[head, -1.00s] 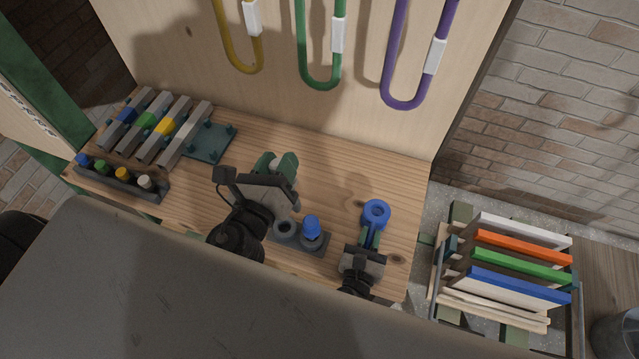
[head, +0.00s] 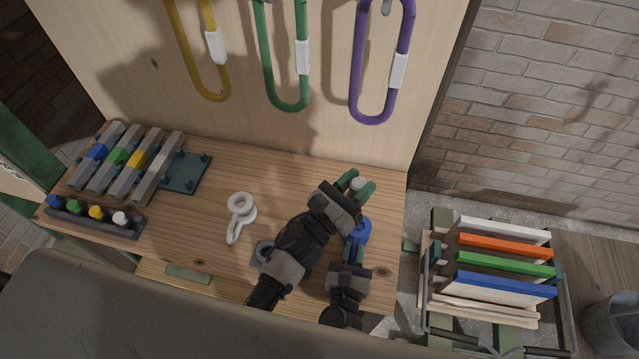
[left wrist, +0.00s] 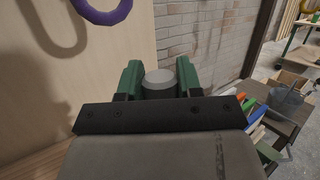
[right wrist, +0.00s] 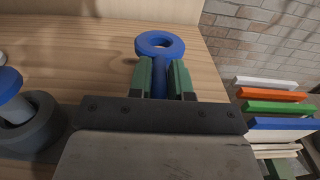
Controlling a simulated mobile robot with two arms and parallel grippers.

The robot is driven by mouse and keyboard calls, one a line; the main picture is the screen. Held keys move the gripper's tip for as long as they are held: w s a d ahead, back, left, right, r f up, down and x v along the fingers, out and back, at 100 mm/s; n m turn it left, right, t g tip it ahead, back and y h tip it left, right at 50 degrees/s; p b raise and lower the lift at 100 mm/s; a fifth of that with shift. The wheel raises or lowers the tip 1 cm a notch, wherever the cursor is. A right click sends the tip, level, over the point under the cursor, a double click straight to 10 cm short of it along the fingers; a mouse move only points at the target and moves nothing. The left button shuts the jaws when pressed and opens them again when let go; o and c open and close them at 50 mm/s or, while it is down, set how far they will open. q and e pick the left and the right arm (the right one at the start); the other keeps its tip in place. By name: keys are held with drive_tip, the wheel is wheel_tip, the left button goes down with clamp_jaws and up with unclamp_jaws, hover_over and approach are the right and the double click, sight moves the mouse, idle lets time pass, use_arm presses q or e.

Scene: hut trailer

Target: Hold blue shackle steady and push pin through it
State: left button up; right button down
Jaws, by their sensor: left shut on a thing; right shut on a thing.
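The blue shackle (head: 359,231) is a blue ring on a shank, partly hidden by my left arm in the head view. In the right wrist view the whole ring (right wrist: 160,43) shows, its hole facing up, over the wooden bench. My right gripper (right wrist: 166,78) is shut on its shank. My left gripper (head: 354,186) is shut on a pin with a round pale grey end (left wrist: 160,82). In the head view it shows just beyond the ring. The pin's lower end is hidden. The left gripper is out of the right wrist view, so its height over the ring is unclear.
A blue-topped pin (right wrist: 9,82) stands in a grey holder (right wrist: 35,130), left of my right gripper. A white shackle (head: 240,205) lies on the bench (head: 300,170). Coloured bars and pegs fill the left end. A crate of coloured boards (head: 500,265) stands off the right edge.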

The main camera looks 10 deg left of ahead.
use_arm(q)
drive_tip(key=shift+w+d+r+m+h, duration=0.15)
drive_tip(key=shift+d+m+h, duration=0.15)
drive_tip(key=shift+d, duration=0.4)
drive_tip(key=shift+d+f, duration=0.2)
drive_tip(key=shift+d, duration=0.05)
drive_tip(key=shift+f, duration=2.55)
drive_tip(key=shift+a+f, duration=0.1)
drive_tip(key=shift+f, duration=1.4)
drive_tip(key=shift+f, duration=0.5)
use_arm(e)
drive_tip(key=shift+r, duration=0.1)
use_arm(q)
drive_tip(key=shift+f, duration=0.1)
use_arm(e)
drive_tip(key=shift+s, duration=0.1)
